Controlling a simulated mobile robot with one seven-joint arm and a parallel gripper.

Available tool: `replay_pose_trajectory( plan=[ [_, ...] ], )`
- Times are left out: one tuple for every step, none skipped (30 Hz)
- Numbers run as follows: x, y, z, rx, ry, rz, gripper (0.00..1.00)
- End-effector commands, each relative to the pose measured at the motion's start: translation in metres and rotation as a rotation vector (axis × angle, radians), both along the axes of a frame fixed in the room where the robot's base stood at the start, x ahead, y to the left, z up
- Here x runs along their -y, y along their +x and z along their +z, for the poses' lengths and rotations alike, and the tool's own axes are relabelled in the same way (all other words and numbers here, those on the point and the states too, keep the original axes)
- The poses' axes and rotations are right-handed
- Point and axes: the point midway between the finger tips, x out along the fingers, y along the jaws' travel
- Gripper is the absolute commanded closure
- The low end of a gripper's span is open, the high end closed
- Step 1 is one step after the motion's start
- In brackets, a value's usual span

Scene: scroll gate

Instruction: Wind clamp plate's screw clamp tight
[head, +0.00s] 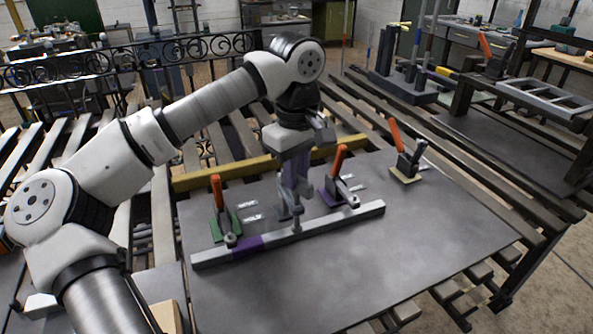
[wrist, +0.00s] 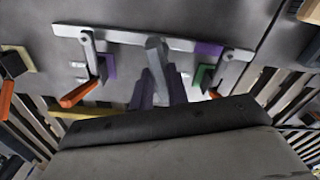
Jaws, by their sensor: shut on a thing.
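A grey steel bar (head: 325,222) with a purple band lies along the dark plate (head: 420,240); it also shows in the wrist view (wrist: 130,38). The grey screw clamp (head: 296,213) stands at the middle of the bar, and its upright part rises toward me in the wrist view (wrist: 156,55). My gripper (head: 295,185) points down from above, shut on the top of the screw clamp. In the wrist view its purple fingers (wrist: 160,90) lie on either side of the grey part. The exact grip, and whether the clamp presses on the bar, are hidden.
Orange-handled toggle clamps stand on both sides: one on a green base (head: 217,195), one on a purple base (head: 337,165). Another clamp on a cream base (head: 406,172) is at the back right. A yellow beam (head: 225,172) runs behind. The plate's front right is clear.

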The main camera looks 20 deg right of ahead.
Motion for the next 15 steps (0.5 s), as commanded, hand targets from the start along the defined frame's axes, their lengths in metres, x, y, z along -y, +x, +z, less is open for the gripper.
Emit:
replay_pose_trajectory(
  plan=[
    [0.0006, 0.0015, 0.0031, 0.008, -0.006, 0.003, 1.00],
    [0.0006, 0.0014, 0.0030, 0.008, -0.006, 0.003, 1.00],
    [0.0006, 0.0014, 0.0030, 0.008, -0.006, 0.003, 1.00],
    [0.0006, 0.0014, 0.0030, 0.008, -0.006, 0.003, 1.00],
    [0.0006, 0.0014, 0.0030, 0.008, -0.006, 0.004, 1.00],
    [0.0005, 0.0014, 0.0030, 0.007, -0.006, 0.004, 0.80],
    [0.0006, 0.0013, 0.0028, 0.006, -0.005, 0.003, 0.76],
    [0.0005, 0.0012, 0.0026, 0.006, -0.005, 0.003, 0.72],
    [0.0004, 0.0010, 0.0023, 0.005, -0.004, 0.003, 0.67],
    [0.0004, 0.0009, 0.0020, 0.005, -0.004, 0.003, 0.63],
    [0.0003, 0.0009, 0.0018, 0.005, -0.004, 0.003, 0.62],
    [0.0003, 0.0008, 0.0016, 0.003, -0.003, 0.003, 0.62],
    [0.0003, 0.0007, 0.0014, 0.003, -0.003, 0.003, 0.62],
    [0.0003, 0.0007, 0.0013, 0.003, -0.002, 0.002, 0.62],
    [0.0002, 0.0005, 0.0011, 0.002, -0.002, 0.002, 0.62]
  ],
)
